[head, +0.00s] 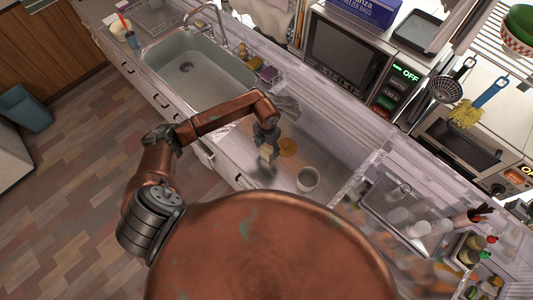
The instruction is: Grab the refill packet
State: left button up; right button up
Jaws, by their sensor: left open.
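My left gripper (267,147) hangs over the pale counter, pointing down, and is open. A small pale beige piece (266,154) shows at its fingertips. I cannot tell whether it is part of the gripper or a separate thing on the counter. I cannot make out for certain which thing is the refill packet. My right gripper is not in view.
A sink with a faucet (197,64) is at upper left. A grey item (286,105) lies behind the wrist. A microwave (345,55) stands at the back. A clear-walled rack (398,208) with cups is at right.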

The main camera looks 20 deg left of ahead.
pick_arm(q)
jog(key=shift+f, duration=1.3)
jog(key=shift+c, duration=0.6)
jog(key=c, duration=1.2)
